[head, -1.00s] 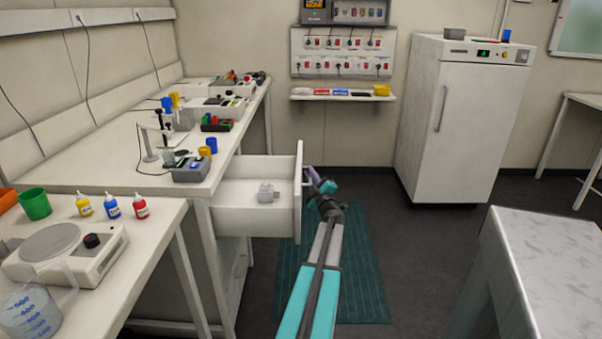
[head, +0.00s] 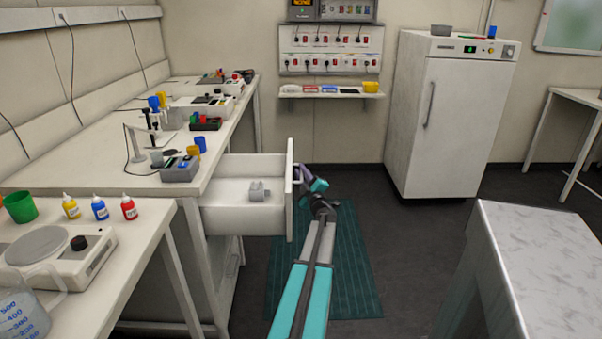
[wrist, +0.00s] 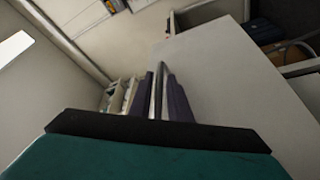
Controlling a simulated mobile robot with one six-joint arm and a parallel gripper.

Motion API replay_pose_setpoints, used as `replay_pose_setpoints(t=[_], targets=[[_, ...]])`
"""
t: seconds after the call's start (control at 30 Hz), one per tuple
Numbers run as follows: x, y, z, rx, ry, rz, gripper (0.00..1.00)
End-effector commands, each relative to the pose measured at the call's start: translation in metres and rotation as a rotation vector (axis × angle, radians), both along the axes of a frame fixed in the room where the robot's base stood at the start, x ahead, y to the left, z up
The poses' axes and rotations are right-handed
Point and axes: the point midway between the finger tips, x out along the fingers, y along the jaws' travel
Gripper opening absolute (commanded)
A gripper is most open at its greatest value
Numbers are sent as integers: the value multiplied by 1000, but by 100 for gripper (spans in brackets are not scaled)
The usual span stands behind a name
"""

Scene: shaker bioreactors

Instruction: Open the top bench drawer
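The top bench drawer (head: 245,219) is pulled well out from under the white bench, and its inside is visible. A small grey object (head: 259,190) lies in it. My gripper (head: 300,175) is at the outer face of the drawer front (head: 290,205), partly hidden behind it in the head view. In the wrist view the drawer front (wrist: 225,85) is the large pale panel on the right. The purple fingers of my gripper (wrist: 161,97) stand on both sides of the thin grey handle (wrist: 158,80) and look closed on it.
My arm reaches over a green floor mat (head: 335,265). A pale-topped table (head: 530,245) stands at the right. A nearer bench at the left holds small bottles (head: 99,208) and a scale-like device (head: 60,255). Floor is clear towards the white fridge (head: 450,125).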

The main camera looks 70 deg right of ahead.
Motion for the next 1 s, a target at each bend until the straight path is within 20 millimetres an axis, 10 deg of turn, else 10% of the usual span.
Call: replay_pose_setpoints(t=[1.0], targets=[[-67,89,-24,1,0,-2,17]])
